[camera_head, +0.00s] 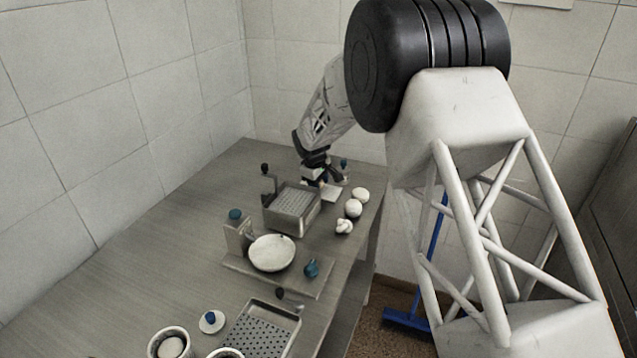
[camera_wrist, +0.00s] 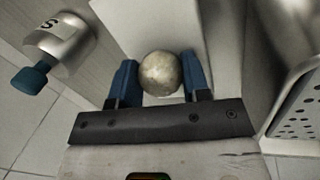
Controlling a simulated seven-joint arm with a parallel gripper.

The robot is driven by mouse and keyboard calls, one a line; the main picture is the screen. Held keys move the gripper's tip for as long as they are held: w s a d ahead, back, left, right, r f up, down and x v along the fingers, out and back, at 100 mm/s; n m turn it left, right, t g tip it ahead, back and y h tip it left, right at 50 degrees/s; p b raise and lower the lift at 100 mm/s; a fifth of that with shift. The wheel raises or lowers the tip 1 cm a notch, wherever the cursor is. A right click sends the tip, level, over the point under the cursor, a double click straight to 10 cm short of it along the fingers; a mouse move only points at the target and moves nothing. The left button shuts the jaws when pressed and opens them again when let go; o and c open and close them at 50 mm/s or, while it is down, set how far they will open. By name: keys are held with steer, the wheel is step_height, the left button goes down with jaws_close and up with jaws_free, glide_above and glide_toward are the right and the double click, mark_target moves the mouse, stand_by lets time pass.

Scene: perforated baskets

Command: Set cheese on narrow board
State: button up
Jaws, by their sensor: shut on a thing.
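My gripper (camera_wrist: 160,80) has its two blue fingers shut on a round, pale, mottled ball (camera_wrist: 160,73) in the wrist view. I cannot tell for sure whether this ball is the cheese. Behind the ball is a flat pale surface (camera_wrist: 205,30), possibly a board; I cannot tell whether the ball touches it. In the head view my gripper (camera_head: 325,181) is at the far end of the table, just beyond the metal basket, with its fingertips small and unclear. A pale flat piece (camera_head: 330,194) shows close below it. I cannot tell which thing is the narrow board.
A perforated metal basket (camera_head: 291,222) stands beside my gripper. A shaker marked S (camera_wrist: 68,45) is close by. Several white round items line the table's right edge, one here (camera_head: 353,208). A white bowl (camera_head: 271,253) and a perforated tray (camera_head: 262,331) stand nearer. The table's left is clear.

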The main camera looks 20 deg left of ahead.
steer(key=o, duration=1.1)
steer(key=shift+c, duration=0.2)
steer(key=shift+w+d+v, duration=0.1)
steer(key=shift+w+v, duration=0.15)
steer(key=shift+v, duration=1.05)
steer(key=shift+w+d+v, duration=0.1)
steer(key=shift+w+v, duration=0.2)
steer(key=shift+v, duration=1)
steer(key=shift+w+v, duration=0.25)
steer(key=shift+v, duration=1.05)
steer(key=shift+r, duration=0.2)
